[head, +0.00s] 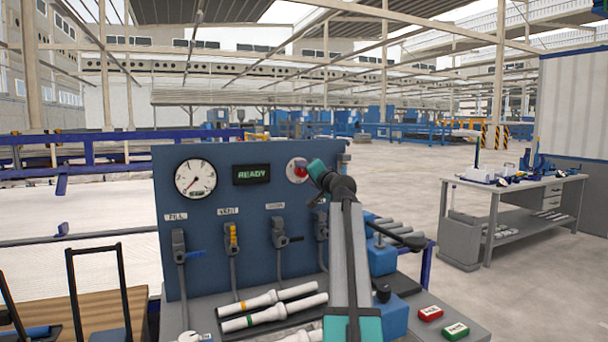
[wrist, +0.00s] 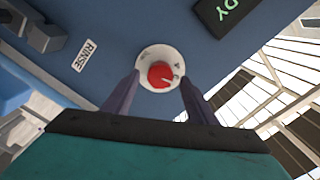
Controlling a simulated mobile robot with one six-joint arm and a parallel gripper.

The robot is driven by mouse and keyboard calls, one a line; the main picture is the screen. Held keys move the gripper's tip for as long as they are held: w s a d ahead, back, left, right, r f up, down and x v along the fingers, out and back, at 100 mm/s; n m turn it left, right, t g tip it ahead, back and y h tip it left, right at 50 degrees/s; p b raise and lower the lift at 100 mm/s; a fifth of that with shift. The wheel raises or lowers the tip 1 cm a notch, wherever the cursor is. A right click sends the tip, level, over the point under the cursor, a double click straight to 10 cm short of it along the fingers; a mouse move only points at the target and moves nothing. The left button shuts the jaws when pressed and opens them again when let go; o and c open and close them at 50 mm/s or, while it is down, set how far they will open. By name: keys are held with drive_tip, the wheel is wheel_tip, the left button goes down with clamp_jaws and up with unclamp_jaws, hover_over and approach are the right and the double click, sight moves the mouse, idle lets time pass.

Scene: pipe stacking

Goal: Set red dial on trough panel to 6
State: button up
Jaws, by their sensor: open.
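The red dial (wrist: 161,75) sits on a round white plate with small dark marks on the blue panel. A light pointer line shows on the dial, but the number it meets is too small to read. In the head view the dial (head: 300,169) shows at the panel's upper right, partly hidden by my arm. My gripper (wrist: 160,82) faces the panel with its two dark fingers apart, one on each side of the dial's lower part. I cannot tell whether either finger touches the dial. The blue panel (head: 262,207) stands upright behind the trough.
A gauge (head: 196,179) and a READY display (head: 251,174) are left of the dial. Several valves hang below, one with a yellow handle (head: 232,236). White pipes (head: 275,297) lie in front. Red (head: 430,313) and green (head: 455,330) buttons are at lower right; a workbench (head: 515,190) stands beyond.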

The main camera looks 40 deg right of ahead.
drive_tip(key=v, duration=1.1)
drive_tip(key=shift+s, duration=0.15)
idle(0.4)
